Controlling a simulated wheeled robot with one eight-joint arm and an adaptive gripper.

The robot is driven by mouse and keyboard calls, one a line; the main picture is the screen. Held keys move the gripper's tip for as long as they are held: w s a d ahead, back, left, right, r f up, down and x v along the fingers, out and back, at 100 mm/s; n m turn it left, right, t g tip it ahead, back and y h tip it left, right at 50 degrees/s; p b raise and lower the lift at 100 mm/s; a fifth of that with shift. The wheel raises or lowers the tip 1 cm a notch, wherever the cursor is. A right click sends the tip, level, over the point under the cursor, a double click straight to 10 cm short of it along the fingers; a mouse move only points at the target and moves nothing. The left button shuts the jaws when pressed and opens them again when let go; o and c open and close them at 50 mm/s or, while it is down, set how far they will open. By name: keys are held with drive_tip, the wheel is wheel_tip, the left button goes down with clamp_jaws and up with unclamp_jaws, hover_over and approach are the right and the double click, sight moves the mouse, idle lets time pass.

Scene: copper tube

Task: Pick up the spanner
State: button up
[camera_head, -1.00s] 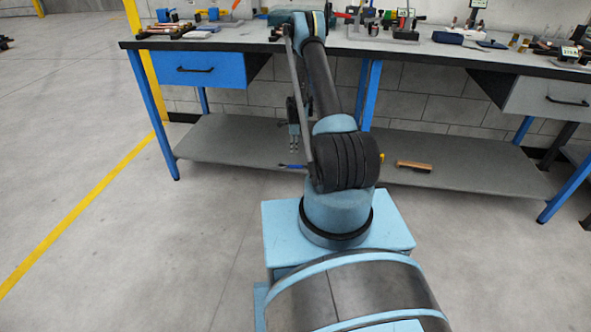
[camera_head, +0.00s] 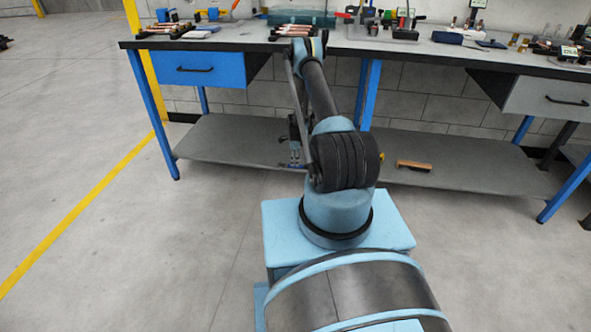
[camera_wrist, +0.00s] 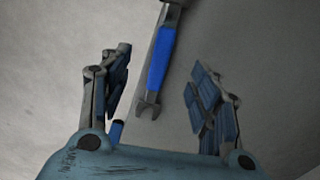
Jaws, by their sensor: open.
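The spanner (camera_wrist: 161,58) has a blue handle and a grey open-ended jaw. In the wrist view it lies on a grey surface, slightly tilted, its jaw end towards my palm and its far end cut off by the top edge. My gripper (camera_wrist: 160,62) is open and empty, with one finger on each side of the spanner in the picture. I see no contact. In the head view my gripper (camera_head: 294,156) hangs low over the lower shelf (camera_head: 225,140), partly behind my arm. The spanner is not clearly visible there.
A wooden-backed brush (camera_head: 413,165) lies on the lower shelf to the right. The workbench top (camera_head: 350,44) stands above, with copper pieces and tools on it. A blue leg (camera_head: 369,95) stands right of my arm. A small blue piece (camera_wrist: 115,131) shows beside my left finger.

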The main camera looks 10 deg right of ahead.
drive_tip(key=shift+d+f, duration=0.1)
drive_tip(key=shift+f, duration=1.65)
drive_tip(key=c, duration=1.2)
drive_tip(key=shift+r, duration=0.1)
drive_tip(key=shift+c, duration=0.2)
wheel_tip(320, 180, up, 10)
